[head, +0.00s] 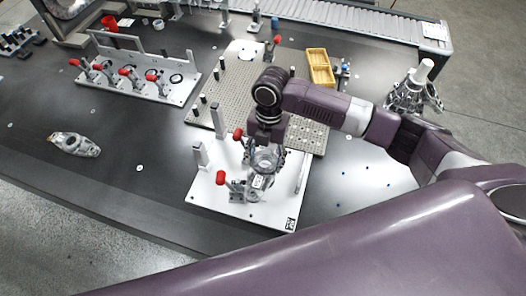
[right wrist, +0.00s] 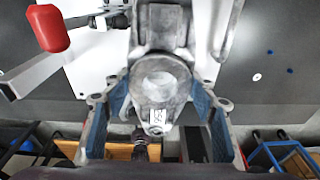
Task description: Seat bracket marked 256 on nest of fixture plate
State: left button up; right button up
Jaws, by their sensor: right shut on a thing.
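My right gripper (head: 264,150) is over the white fixture plate (head: 212,217) at the front middle of the table. In the right wrist view the right gripper (right wrist: 160,105) is shut on a grey cast bracket (right wrist: 165,75), with a blue-padded finger on each side. The bracket carries a small white label (right wrist: 158,117), too small to read surely. In the head view the bracket (head: 261,182) shows below the gripper, above or on the plate; whether it touches is unclear. The nest is hidden beneath it. My left gripper is not in view.
Red-handled clamps (head: 221,178) and an upright post (head: 200,154) stand on the plate. Another grey casting (head: 75,144) lies at left. A second clamp fixture (head: 140,75), a perforated plate (head: 235,85) and a yellow tray (head: 320,67) are farther back. The left front table is clear.

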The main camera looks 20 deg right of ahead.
aim_at(264, 170)
jog(key=shift+w, duration=0.2)
jog(key=shift+f+b, duration=0.6)
jog(key=shift+b, duration=0.15)
notch_tip(264, 170, down, 5)
jog(key=b, duration=0.5)
jog(key=shift+f+b, duration=0.15)
jog(key=shift+b, duration=0.2)
jog(key=shift+p, duration=0.3)
jog(key=shift+p, duration=0.85)
dwell(0.7)
jog(key=shift+f+b, duration=0.75)
jog(key=shift+f, duration=0.5)
dwell(0.5)
